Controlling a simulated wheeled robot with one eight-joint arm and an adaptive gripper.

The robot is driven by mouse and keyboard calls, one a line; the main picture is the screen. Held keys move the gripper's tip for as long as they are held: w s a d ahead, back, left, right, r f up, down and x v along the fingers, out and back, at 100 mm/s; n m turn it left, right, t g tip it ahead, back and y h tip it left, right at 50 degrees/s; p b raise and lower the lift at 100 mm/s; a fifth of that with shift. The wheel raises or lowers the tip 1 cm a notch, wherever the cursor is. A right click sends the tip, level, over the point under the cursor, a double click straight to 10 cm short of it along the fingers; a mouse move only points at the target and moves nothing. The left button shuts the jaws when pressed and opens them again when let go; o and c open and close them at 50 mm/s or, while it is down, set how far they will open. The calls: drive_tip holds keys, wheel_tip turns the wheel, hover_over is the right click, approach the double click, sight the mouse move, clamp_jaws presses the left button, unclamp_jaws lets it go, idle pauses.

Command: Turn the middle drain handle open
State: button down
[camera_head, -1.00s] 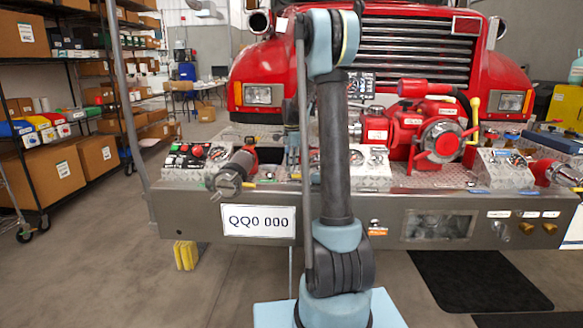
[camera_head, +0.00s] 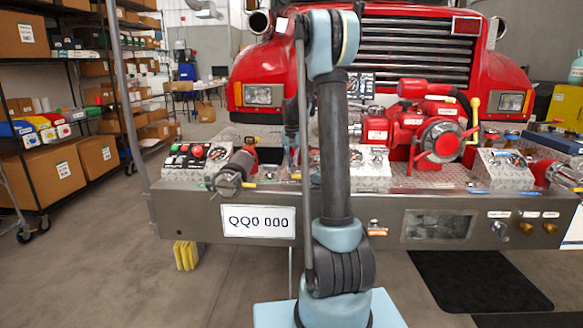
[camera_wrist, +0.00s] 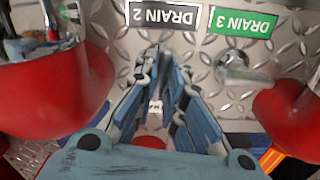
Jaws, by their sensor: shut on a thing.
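The DRAIN 2 label (camera_wrist: 164,17) is at the top centre of the wrist view, white on black and upside down. My gripper (camera_wrist: 162,65) reaches to the diamond plate just below this label. Its fingers are close together at the tips, shut on the middle drain handle, which they almost wholly hide. I cannot tell how far the handle is turned. The silver DRAIN 3 handle (camera_wrist: 238,68) is free to the right, below its green label (camera_wrist: 243,22). In the head view my arm hides the middle drain handle.
Large red rounded parts stand close on the left (camera_wrist: 50,95) and right (camera_wrist: 292,115) of my gripper in the wrist view. In the head view, the red pump valve (camera_head: 437,138) stands on the bumper (camera_head: 395,200), right of my arm. Open floor lies in front.

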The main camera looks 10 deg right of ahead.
drive_tip(key=shift+w+n, duration=0.1)
drive_tip(key=shift+n, duration=0.8)
drive_tip(key=c, duration=1.7)
unclamp_jaws()
wheel_tip(320, 180, up, 12)
drive_tip(key=shift+f, duration=0.1)
